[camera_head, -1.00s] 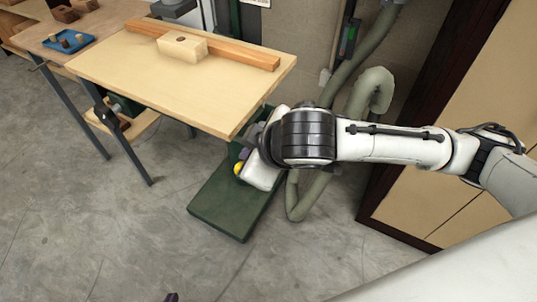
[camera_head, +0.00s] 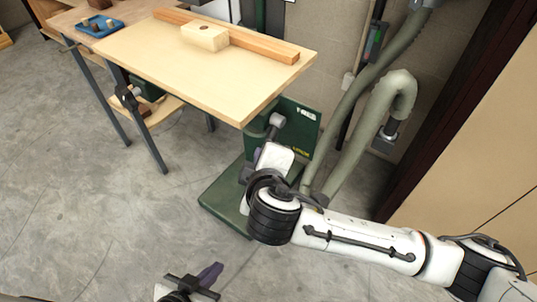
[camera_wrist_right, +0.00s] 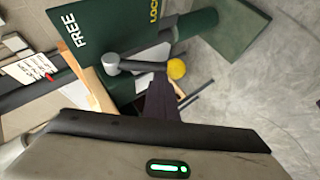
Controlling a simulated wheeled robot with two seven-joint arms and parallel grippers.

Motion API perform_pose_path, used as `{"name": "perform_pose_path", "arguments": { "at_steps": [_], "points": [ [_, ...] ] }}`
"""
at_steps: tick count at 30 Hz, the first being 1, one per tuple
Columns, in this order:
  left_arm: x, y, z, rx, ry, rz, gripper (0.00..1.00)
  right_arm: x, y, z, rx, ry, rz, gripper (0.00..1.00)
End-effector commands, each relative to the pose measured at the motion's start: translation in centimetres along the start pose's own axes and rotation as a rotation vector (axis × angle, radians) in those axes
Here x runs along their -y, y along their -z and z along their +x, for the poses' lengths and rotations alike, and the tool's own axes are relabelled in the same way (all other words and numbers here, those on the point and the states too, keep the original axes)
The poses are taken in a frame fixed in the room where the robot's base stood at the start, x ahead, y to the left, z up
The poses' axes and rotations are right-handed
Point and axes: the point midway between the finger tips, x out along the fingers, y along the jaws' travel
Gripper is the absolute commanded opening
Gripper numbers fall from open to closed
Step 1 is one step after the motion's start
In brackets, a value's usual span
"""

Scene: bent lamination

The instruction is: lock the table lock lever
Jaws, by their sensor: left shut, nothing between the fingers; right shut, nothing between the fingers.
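The table lock lever (camera_wrist_right: 140,67) is a grey bar running from a round grey hub (camera_wrist_right: 110,63) to a yellow knob (camera_wrist_right: 176,69) in the right wrist view. In the head view its hub (camera_head: 277,120) shows beside the green panel (camera_head: 304,128), while the knob is hidden. The panel (camera_wrist_right: 95,28) carries the words FREE and LOCK, the second cut off. My right gripper (camera_wrist_right: 160,83) is shut and empty, its dark fingertips at the bar close to the knob; I cannot tell whether they touch. My left gripper (camera_head: 210,273) is shut and empty, low in the head view, well away from the lever.
The beige tabletop (camera_head: 185,70) with a wooden fence (camera_head: 265,47) and block (camera_head: 204,37) is above and left of the lever. A green base (camera_head: 225,200) stands on the floor below. A thick grey hose (camera_head: 375,115) runs close on the right. Floor at left is open.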

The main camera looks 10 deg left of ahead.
Motion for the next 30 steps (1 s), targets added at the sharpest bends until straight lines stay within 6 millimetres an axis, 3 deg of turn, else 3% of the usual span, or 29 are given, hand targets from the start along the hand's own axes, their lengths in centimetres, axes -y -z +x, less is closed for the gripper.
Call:
{"name": "perform_pose_path", "arguments": {
  "at_steps": [20,27,30],
  "points": [
    [0.0,0.2,-0.5,0.004,0.001,-0.004,0.0,0.7,0.1,-0.2,0.007,0.019,-0.002,0.0],
    [0.2,1.9,-2.8,0.012,0.01,-0.011,0.0,-0.2,3.7,-3.0,-0.006,0.013,-0.001,0.0],
    [0.3,1.3,-2.1,0.007,0.009,-0.011,0.0,0.5,3.0,-5.2,-0.008,0.011,0.001,0.0]
  ]
}}
